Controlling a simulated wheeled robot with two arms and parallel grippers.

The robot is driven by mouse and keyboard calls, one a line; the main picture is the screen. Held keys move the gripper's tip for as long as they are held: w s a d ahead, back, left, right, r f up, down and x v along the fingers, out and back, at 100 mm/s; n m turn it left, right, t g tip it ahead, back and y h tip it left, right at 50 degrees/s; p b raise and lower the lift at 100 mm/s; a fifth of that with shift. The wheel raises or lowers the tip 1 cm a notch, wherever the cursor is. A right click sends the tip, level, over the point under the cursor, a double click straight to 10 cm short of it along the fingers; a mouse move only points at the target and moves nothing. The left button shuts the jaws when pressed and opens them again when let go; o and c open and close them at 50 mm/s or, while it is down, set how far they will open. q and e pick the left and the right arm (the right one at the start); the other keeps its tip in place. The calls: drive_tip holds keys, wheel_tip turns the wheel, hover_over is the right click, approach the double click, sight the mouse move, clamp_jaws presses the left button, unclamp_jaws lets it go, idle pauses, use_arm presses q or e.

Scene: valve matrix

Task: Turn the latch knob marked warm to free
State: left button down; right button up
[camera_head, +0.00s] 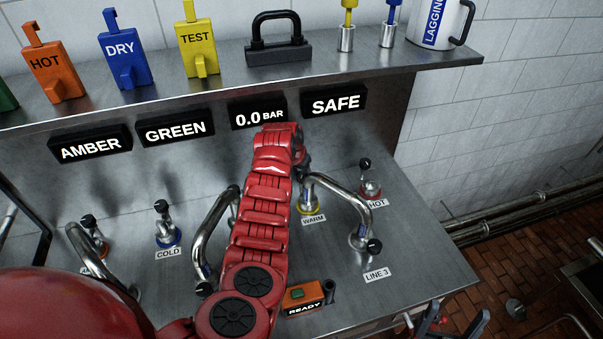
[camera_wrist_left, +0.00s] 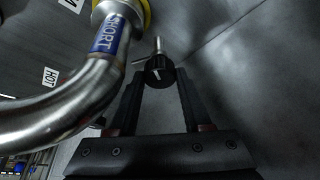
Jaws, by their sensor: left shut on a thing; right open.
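The knob marked warm stands on the sloping steel panel, with a yellow collar (camera_head: 309,208) and a WARM label (camera_head: 313,218) in the head view. My left gripper (camera_head: 303,172) is at its top, largely hidden behind my red arm. In the left wrist view my left gripper (camera_wrist_left: 160,78) is shut on a black knob (camera_wrist_left: 159,69) with a white mark, on a thin metal stem. The head view hides this grip. My right gripper (camera_head: 450,322) is partly in view at the bottom right, apart from the panel knobs, and is open.
A bent steel pipe (camera_head: 345,195) arches close beside the warm knob; its SHORT tag (camera_wrist_left: 112,38) shows in the wrist view. The HOT knob (camera_head: 368,180), LINE 3 knob (camera_head: 374,246) and COLD knob (camera_head: 164,215) stand around. Displays (camera_head: 335,102) read SAFE and 0.0 BAR under the shelf.

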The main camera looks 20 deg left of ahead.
use_arm(q)
drive_tip(key=shift+f+n, duration=0.1)
drive_tip(key=shift+n, duration=0.2)
drive_tip(key=shift+d+n+y+b, duration=0.1)
drive_tip(key=shift+n+y+b, duration=0.2)
drive_tip(key=shift+n+b, duration=0.15)
drive_tip(key=shift+n+y+b, duration=0.3)
drive_tip(key=shift+n+b, duration=0.15)
drive_tip(key=shift+n, duration=0.3)
drive_tip(key=shift+n+y+b, duration=0.5)
drive_tip(key=shift+n+b, duration=0.9)
drive_tip(key=shift+n, duration=0.2)
drive_tip(key=shift+c, duration=1.7)
unclamp_jaws()
